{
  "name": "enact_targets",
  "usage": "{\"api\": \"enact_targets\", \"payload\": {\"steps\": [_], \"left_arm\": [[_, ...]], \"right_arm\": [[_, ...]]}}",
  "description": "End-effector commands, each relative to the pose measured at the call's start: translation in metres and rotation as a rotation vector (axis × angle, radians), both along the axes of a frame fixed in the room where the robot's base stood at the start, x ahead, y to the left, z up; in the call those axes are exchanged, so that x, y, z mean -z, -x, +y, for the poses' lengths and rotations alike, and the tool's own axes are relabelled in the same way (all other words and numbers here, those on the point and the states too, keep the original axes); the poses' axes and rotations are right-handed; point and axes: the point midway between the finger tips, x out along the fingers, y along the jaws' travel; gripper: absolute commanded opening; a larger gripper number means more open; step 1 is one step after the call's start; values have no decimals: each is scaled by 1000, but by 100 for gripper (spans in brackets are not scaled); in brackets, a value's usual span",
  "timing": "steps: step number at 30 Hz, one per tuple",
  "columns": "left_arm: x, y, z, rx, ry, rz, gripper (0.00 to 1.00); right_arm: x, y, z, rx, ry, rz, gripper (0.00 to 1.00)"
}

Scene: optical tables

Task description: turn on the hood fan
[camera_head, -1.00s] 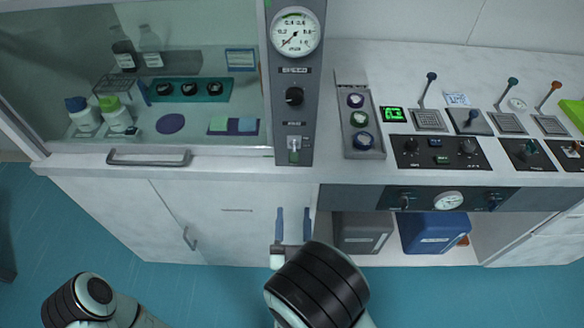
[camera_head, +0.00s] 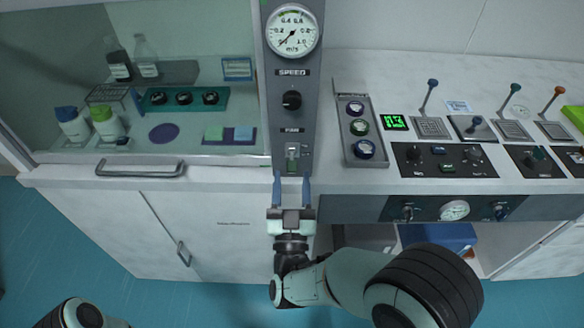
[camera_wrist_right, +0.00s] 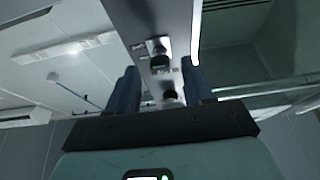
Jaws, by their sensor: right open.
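The hood's grey control column (camera_head: 306,110) stands right of the glass sash in the head view. It carries a round gauge, a black SPEED knob (camera_head: 292,100) and, lower down, the fan switch (camera_head: 292,153), a small toggle on a pale plate. My right gripper (camera_head: 292,182) is open and empty just below the switch, its blue fingers pointing up to either side of it. In the right wrist view the fan switch (camera_wrist_right: 159,53) shows between and beyond the two fingers (camera_wrist_right: 160,88). I cannot tell whether the fingers touch the column. My left gripper is out of view.
The hood handle (camera_head: 140,170) and cabinet doors lie to the left. A tray with several knobs (camera_head: 361,130) and a panel with levers (camera_head: 432,125) stand to the right. A blue bin (camera_head: 437,236) is under the counter, partly behind my right arm.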

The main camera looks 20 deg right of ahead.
Motion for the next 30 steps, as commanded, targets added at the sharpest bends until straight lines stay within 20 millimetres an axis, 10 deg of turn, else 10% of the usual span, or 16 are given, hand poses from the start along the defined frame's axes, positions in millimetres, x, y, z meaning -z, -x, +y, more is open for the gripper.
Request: {"api": "enact_targets", "payload": {"steps": [17,23,30], "left_arm": [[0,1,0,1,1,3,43],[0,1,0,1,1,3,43],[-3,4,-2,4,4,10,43]], "right_arm": [[-12,-30,-9,0,1,1,51],[-12,-30,-9,0,1,1,0],[-13,-29,-9,0,-2,10,0]]}}
